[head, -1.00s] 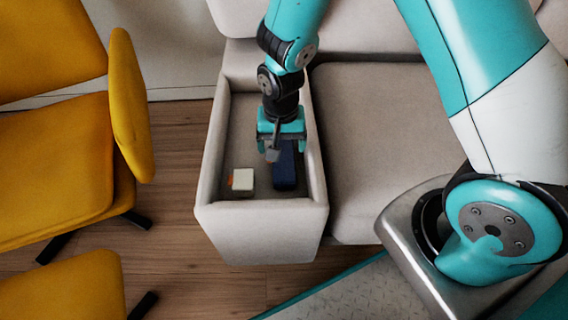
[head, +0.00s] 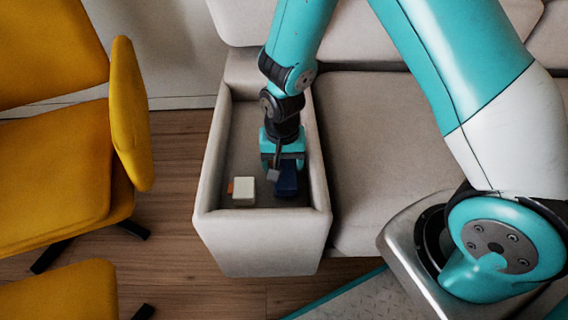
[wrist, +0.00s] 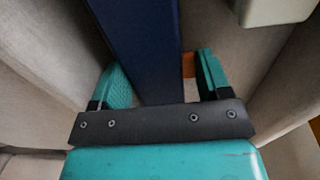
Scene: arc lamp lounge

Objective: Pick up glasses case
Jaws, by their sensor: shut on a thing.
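The glasses case is a dark blue, long box (head: 287,182) lying in the recessed tray of the sofa's armrest. In the wrist view the dark blue case (wrist: 140,45) runs lengthwise between the fingers. My gripper (head: 283,172) points down into the recess and is shut on the case. It also shows in the wrist view (wrist: 160,85), with one teal finger on each side of the case. The gripper hides part of the case in the head view.
A cream box (head: 244,189) stands left of the case, with a small orange thing (head: 230,188) beside it. The armrest's raised walls (head: 320,165) surround the recess closely. The sofa seat (head: 370,150) is clear. Yellow chairs (head: 50,160) stand at left.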

